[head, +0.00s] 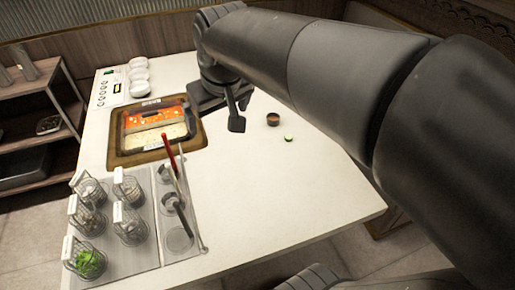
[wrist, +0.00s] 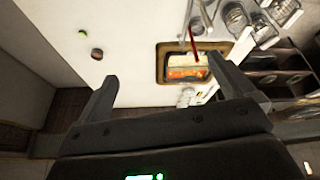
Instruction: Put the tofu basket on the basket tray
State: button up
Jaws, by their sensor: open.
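Several wire baskets with white tabs stand on the grey basket tray (head: 143,258) at the table's front left in the head view. One basket (head: 88,262) holds green leaves. The others, such as one basket (head: 130,225), hold contents too small to name, so I cannot tell which is the tofu basket. The tray's front right part is bare. Some baskets (wrist: 236,15) also show at the top right of the wrist view. My gripper (head: 222,108) is open and empty above the table, right of the hot pot; its fingers show in the wrist view (wrist: 164,88).
A divided pot (head: 157,116) with red and pale broth sits in a brown-framed well. White bowls (head: 139,75) are at the back. A small brown cup (head: 273,119) and green slice (head: 289,138) lie right.

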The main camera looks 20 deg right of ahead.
jog(key=s+d+f+m+t, duration=0.1)
jog(key=s+d+f+m, duration=0.2)
jog(key=s, duration=0.8)
notch_tip(320, 180, down, 3)
jog(key=d, duration=0.2)
jog(key=shift+s+d+h, duration=0.25)
jog(key=shift+d+h, duration=0.05)
jog(key=shift+d, duration=0.1)
